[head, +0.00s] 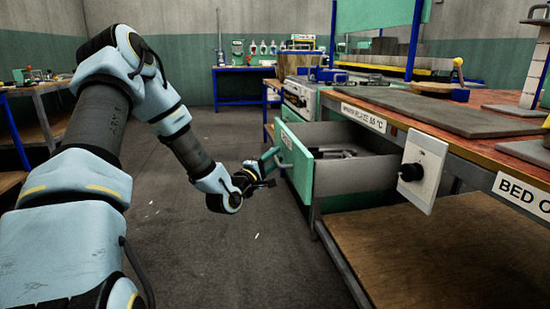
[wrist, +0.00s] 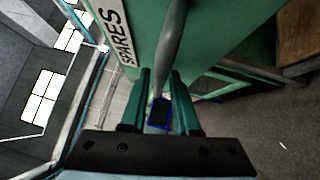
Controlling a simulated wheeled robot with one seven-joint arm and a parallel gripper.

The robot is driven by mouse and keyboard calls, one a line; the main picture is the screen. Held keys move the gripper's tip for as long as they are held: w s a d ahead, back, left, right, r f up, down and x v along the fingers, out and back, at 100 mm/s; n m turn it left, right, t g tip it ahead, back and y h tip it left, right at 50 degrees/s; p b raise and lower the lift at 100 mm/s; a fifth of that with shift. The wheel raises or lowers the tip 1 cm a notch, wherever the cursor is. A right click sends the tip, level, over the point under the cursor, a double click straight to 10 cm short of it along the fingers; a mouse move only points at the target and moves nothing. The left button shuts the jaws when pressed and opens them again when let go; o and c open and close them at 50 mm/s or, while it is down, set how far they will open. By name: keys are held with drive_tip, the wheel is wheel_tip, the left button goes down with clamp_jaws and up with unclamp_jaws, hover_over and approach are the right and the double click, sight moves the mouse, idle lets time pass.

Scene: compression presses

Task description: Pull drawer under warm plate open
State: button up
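The drawer has a green front (head: 298,165) and grey sides, and stands pulled out from under the bench, its inside visible. The label above it is partly readable and ends in 55 °C. A grey plate (head: 450,110) lies on the bench above. In the wrist view the drawer front (wrist: 135,22) carries a SPARES label. My gripper (head: 262,170) is at the drawer's handle (head: 270,156). In the wrist view my gripper's fingers (wrist: 161,88) stand on both sides of the grey handle bar (wrist: 172,45), apparently closed on it. The exact contact is hard to see.
Dark items (head: 340,153) lie inside the drawer. A white panel with a black knob (head: 411,172) hangs on the bench front to the right. A wooden lower shelf (head: 400,240) is below. The grey floor (head: 240,240) in front of the drawer is clear.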

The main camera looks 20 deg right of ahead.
drive_tip(key=shift+o, duration=0.9)
drive_tip(key=p+v, duration=0.1)
drive_tip(key=v, duration=0.9)
drive_tip(key=shift+s+a, duration=0.15)
drive_tip(key=shift+a, duration=0.2)
